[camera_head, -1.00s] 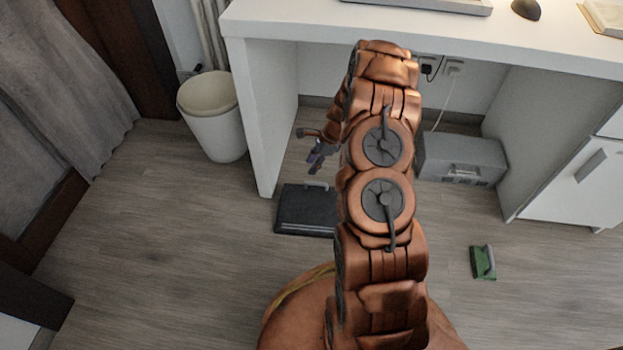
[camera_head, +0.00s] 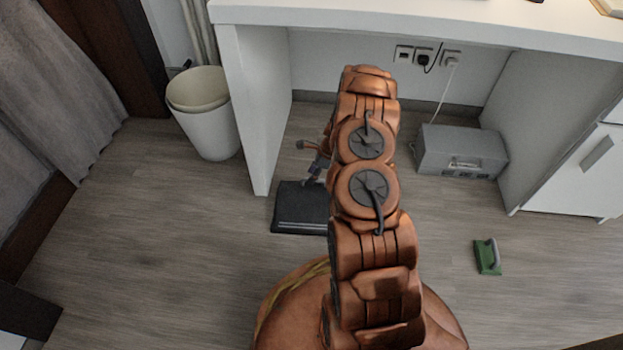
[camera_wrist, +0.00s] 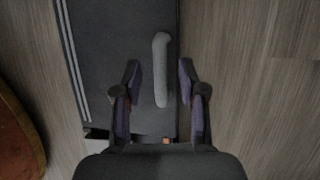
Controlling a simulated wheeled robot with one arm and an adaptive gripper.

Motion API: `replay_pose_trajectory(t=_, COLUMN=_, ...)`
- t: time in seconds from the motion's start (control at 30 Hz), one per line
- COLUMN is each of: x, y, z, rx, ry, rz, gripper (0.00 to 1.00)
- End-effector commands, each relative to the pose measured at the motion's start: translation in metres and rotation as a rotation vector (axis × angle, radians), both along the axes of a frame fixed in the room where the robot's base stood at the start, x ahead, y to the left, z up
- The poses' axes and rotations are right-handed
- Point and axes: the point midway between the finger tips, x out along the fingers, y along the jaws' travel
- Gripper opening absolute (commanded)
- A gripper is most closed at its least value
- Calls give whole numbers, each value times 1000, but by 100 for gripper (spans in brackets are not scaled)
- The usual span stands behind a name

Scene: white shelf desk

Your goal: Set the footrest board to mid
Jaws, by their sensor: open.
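The footrest board (camera_head: 298,208) is a dark flat panel low on the floor under the desk's left side, partly hidden behind my arm in the head view. In the wrist view the board (camera_wrist: 110,60) fills the left middle, with pale stripes along its left side. A grey bar handle (camera_wrist: 161,70) stands along its right side. My gripper (camera_wrist: 160,82) is open, with one finger on each side of the handle's lower part. I cannot tell whether the fingers touch it. In the head view my gripper (camera_head: 314,170) is small and partly hidden, just above the board.
The white desk (camera_head: 250,110) has a side panel left of the board. A white bin (camera_head: 208,118) stands further left. A grey box (camera_head: 462,150) sits under the desk at right. A green brush-like object (camera_head: 487,258) lies on the open floor at right.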

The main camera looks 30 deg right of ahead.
Motion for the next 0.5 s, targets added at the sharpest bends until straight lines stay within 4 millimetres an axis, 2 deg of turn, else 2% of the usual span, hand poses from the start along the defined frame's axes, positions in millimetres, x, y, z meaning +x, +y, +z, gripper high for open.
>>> replay_pose_trajectory(t=0.03, x=1, y=2, z=-8, rx=1, ry=1, rz=0, gripper=41)
replay_pose_trajectory(t=0.1, x=2, y=4, z=-12, rx=1, ry=1, rz=0, gripper=41)
replay_pose_trajectory(t=0.37, x=2, y=4, z=-12, rx=0, ry=0, rz=0, gripper=41)
replay_pose_trajectory(t=0.5, x=2, y=4, z=-12, rx=0, ry=0, rz=0, gripper=29)
